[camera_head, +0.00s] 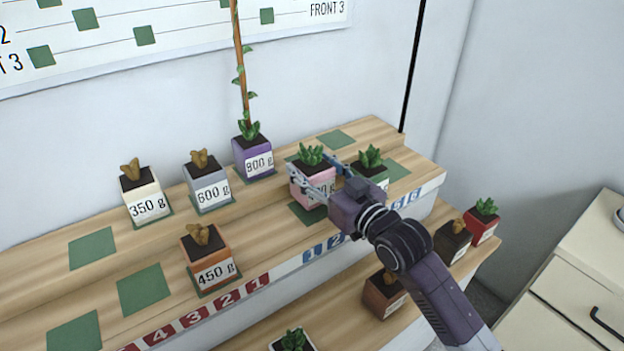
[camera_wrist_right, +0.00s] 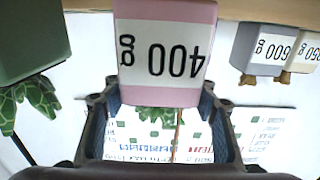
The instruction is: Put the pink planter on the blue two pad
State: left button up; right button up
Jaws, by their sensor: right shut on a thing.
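The pink planter (camera_head: 317,184) holds a green succulent and a white label ending in "0 g". In the right wrist view, the planter (camera_wrist_right: 165,95) shows "400 g" upside down between the fingers. My right gripper (camera_head: 327,172) is shut on it from the right. A green pad (camera_head: 304,213) shows partly below and left of the planter; I cannot tell whether the planter touches the shelf. The blue number 2 (camera_head: 338,240) is on the shelf's front edge, below and right of that pad. The arm hides the area behind it. My left gripper is not in view.
A green planter (camera_head: 372,165) stands close to the right of the gripper. A purple 900 g planter (camera_head: 253,157) with a tall stake stands to the left. An orange 450 g planter (camera_head: 208,262) is at the front left. More planters stand on the lower step. Several pads at left are bare.

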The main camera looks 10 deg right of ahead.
notch_tip(320, 180, down, 3)
jog(key=shift+r, duration=0.15)
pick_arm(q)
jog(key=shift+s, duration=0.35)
pick_arm(e)
jog(key=shift+f, duration=0.25)
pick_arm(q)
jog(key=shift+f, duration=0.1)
pick_arm(e)
jog(key=shift+f, duration=0.1)
jog(key=o, duration=1.5)
jog(key=shift+f, duration=0.15)
jog(key=shift+r, duration=0.25)
pick_arm(q)
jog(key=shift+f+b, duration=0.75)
jog(key=shift+b, duration=0.05)
pick_arm(e)
jog(key=shift+v, duration=6.05)
